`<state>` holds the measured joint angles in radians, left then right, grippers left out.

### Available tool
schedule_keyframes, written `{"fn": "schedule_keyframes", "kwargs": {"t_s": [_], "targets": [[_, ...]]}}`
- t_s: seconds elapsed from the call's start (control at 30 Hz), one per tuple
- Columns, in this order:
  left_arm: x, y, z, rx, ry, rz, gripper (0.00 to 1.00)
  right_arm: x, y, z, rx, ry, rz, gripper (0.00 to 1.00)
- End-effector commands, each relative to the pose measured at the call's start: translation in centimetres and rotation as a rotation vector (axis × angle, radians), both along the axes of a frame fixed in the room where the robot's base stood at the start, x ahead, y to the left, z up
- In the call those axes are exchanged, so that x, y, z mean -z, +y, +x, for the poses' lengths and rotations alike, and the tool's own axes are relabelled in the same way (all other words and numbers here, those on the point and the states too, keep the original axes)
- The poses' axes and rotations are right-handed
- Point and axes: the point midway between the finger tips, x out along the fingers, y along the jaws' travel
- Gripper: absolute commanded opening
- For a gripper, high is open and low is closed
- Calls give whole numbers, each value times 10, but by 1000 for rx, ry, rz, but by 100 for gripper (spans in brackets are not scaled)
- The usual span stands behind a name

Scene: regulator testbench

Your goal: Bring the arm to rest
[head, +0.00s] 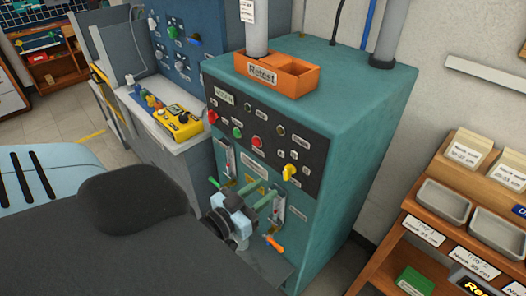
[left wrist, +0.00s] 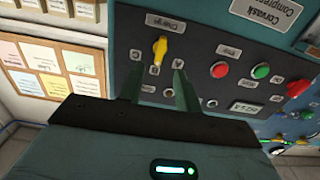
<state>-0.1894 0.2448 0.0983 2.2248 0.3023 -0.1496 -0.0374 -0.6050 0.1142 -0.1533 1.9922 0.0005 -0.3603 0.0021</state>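My left gripper (head: 264,190) is in front of the teal test machine (head: 345,130), below its black control panel (head: 262,132) in the head view. Its two green fingers stand apart with nothing between them. In the left wrist view, the gripper (left wrist: 158,78) is also open and empty, and the panel appears upside down. A yellow knob (head: 290,173) lies beyond the fingertips; it also shows in the left wrist view (left wrist: 160,48). I cannot tell how close the fingers are to the panel. My dark arm covers the lower left of the head view. My right gripper is not in view.
An orange Retest tray (head: 290,78) sits on the machine. An orange-tipped lever (head: 274,243) is low on its front, near the gripper. A bench with a yellow box (head: 178,122) stands left. A wooden rack with grey trays (head: 444,202) stands right.

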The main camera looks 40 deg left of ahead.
Motion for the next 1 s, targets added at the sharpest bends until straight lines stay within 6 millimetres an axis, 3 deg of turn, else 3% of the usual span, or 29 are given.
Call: {"fn": "schedule_keyframes", "kwargs": {"t_s": [0.37, 0.47, 0.53, 0.67, 0.8, 1.0], "targets": [[2, 0, 0, 0, 5, 0, 34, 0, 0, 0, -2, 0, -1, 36], [16, -4, -7, 2, 48, 2, 34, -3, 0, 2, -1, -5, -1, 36], [38, -12, -18, 8, 112, 4, 34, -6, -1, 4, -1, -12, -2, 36], [97, -33, -57, 26, 296, 16, 34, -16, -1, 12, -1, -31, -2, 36], [157, -61, -115, 56, 502, 37, 34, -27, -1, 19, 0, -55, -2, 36], [210, -91, -188, 98, 709, 62, 34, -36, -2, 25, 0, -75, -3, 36]]}}
